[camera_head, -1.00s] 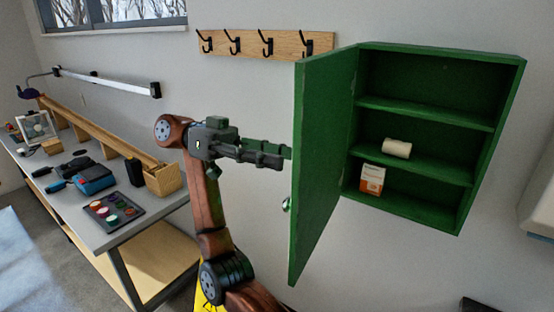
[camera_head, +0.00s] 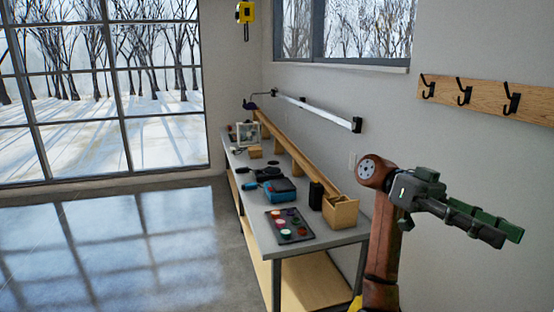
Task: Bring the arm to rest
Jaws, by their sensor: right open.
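My right gripper (camera_head: 512,234) is at the right of the head view, raised in front of the pale wall. Its two dark green and grey fingers point right and a little down, with nothing between them. The reddish-brown arm (camera_head: 383,255) rises from the bottom edge to the gripper. My left gripper is not in view.
A long grey workbench (camera_head: 330,237) stands left of the arm. It holds a paint palette (camera_head: 289,226), a blue tool (camera_head: 279,190) and a wooden box (camera_head: 341,213). A hook rail (camera_head: 485,97) hangs on the wall above the gripper. Open floor (camera_head: 130,250) lies left.

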